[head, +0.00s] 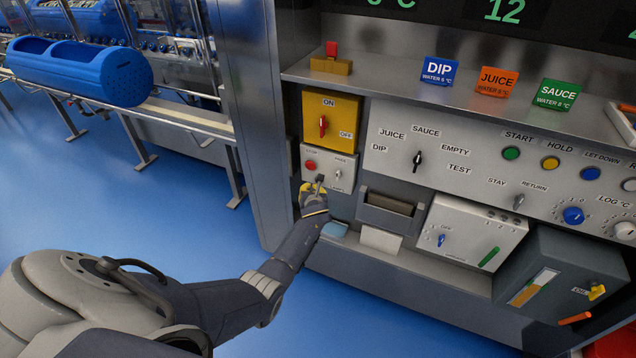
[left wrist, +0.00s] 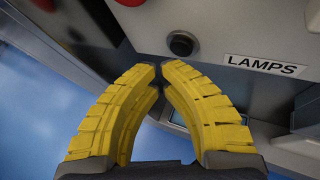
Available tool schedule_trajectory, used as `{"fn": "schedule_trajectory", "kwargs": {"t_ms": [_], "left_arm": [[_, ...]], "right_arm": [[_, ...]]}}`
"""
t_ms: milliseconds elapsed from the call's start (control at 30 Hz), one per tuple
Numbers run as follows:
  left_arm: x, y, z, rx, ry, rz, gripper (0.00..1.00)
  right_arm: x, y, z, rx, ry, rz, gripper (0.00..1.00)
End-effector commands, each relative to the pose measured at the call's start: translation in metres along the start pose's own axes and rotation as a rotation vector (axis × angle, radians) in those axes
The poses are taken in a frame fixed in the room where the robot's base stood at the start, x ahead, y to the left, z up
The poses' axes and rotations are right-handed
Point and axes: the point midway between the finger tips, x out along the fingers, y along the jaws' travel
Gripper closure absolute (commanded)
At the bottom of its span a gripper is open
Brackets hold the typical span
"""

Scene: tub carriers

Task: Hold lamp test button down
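The lamp test button is a round black push button (left wrist: 182,43) on a grey panel face, left of a white LAMPS label (left wrist: 265,66) in the left wrist view. My left gripper (left wrist: 159,68) has yellow ribbed fingers whose tips nearly meet, with only a narrow gap and nothing between them. The tips appear just below and left of the button; contact cannot be told. In the head view my left gripper (head: 316,188) is at the lower part of a small grey control box (head: 346,160) and covers some of it. My right gripper is out of view.
A yellow ON/OFF switch plate (head: 332,118) sits above the small box, which also carries a red button (head: 310,165). A grey tray (head: 388,212) and a white box (head: 470,232) stand to the right. Blue floor lies open at the left.

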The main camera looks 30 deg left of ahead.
Motion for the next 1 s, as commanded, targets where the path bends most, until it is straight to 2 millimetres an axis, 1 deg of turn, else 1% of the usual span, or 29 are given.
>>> {"fn": "schedule_trajectory", "kwargs": {"t_ms": [300,1000], "left_arm": [[0.0062,-0.0032,0.0036,0.001,0.000,0.000,1.00],[0.0084,-0.0043,0.0048,0.001,0.000,0.000,1.00]], "right_arm": [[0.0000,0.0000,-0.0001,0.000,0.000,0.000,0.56],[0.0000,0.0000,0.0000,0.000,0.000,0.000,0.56]]}}
